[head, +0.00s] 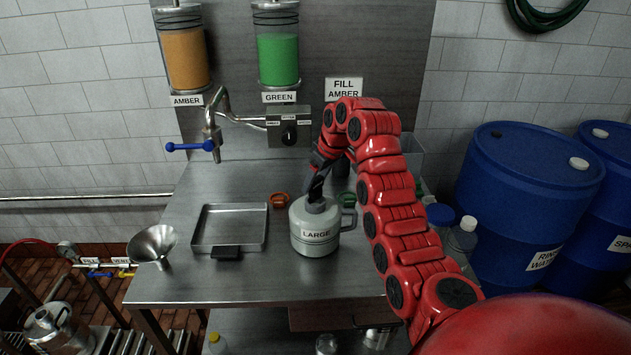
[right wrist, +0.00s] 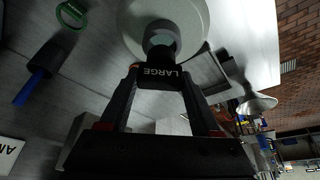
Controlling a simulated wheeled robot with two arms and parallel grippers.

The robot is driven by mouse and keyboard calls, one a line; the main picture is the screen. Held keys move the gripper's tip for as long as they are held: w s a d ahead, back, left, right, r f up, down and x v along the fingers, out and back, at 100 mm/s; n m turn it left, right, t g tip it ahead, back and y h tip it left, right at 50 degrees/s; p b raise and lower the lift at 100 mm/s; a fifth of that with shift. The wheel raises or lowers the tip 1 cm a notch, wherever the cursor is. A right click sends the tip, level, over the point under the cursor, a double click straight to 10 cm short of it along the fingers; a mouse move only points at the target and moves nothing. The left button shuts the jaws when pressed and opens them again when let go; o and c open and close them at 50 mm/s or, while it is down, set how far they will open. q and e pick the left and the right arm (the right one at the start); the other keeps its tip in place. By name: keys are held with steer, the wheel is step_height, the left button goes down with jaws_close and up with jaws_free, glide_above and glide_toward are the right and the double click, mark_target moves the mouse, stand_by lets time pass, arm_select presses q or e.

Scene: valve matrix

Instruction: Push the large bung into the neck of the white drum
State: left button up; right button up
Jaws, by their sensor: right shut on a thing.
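The white drum (head: 316,243), labelled LARGE, stands upright on the steel bench with its handle to the right. My right gripper (head: 316,192) reaches down to the drum's neck. In the right wrist view the two fingers (right wrist: 160,82) are shut on a dark bung (right wrist: 160,72) labelled LARGE. The bung is at the drum's neck (right wrist: 159,42), in front of the pale drum (right wrist: 190,15). I cannot tell how far it sits in the neck. My gripper hides most of the bung in the head view. My left gripper is not in view.
A metal tray (head: 227,248) and a funnel (head: 153,243) are left of the drum. An orange ring (head: 279,200) and a green ring (head: 347,199) lie behind it. A tap with a blue handle (head: 190,147) overhangs the back left. Blue barrels (head: 520,215) stand right.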

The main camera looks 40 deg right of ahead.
steer(key=shift+f+b, duration=1.55)
steer(key=shift+f, duration=0.35)
stand_by(0.8)
steer(key=o, duration=1.4)
steer(key=shift+r, duration=0.15)
steer(key=shift+s+d+r, duration=0.1)
steer(key=shift+s+r, duration=0.05)
steer(key=shift+r, duration=0.2)
steer(key=p+v, duration=0.1)
steer(key=v, duration=1.5)
steer(key=shift+s+r, duration=0.15)
steer(key=shift+s, duration=0.1)
